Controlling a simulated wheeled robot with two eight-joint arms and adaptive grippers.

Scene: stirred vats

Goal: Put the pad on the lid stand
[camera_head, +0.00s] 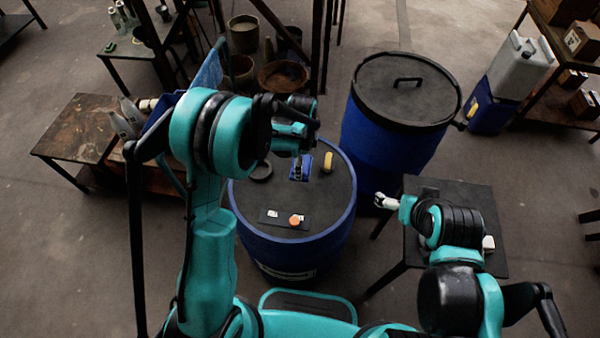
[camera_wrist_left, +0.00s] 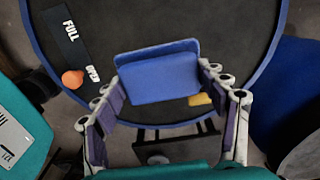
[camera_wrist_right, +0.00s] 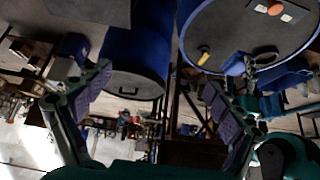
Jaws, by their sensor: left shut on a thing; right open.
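The pad (camera_wrist_left: 158,75) is a flat blue block, seen in the left wrist view between the fingers of my left gripper (camera_wrist_left: 160,88). My left gripper is shut on it over the dark top of the blue vat (camera_wrist_left: 240,35). In the head view the pad (camera_head: 296,172) is partly hidden by the gripper. A small dark-topped table (camera_head: 472,196) stands right of the vat; it may be the lid stand, I cannot be sure. My right gripper (camera_wrist_right: 155,85) is open and empty, and in the head view it is beside that table (camera_head: 387,201).
On the vat top are a label plate with an orange knob (camera_head: 295,220), a yellow piece (camera_head: 328,162) and a dark round piece (camera_head: 261,171). A lidded blue barrel (camera_head: 398,110) stands behind right. A brown table (camera_head: 82,130) stands at left. The front right floor is bare.

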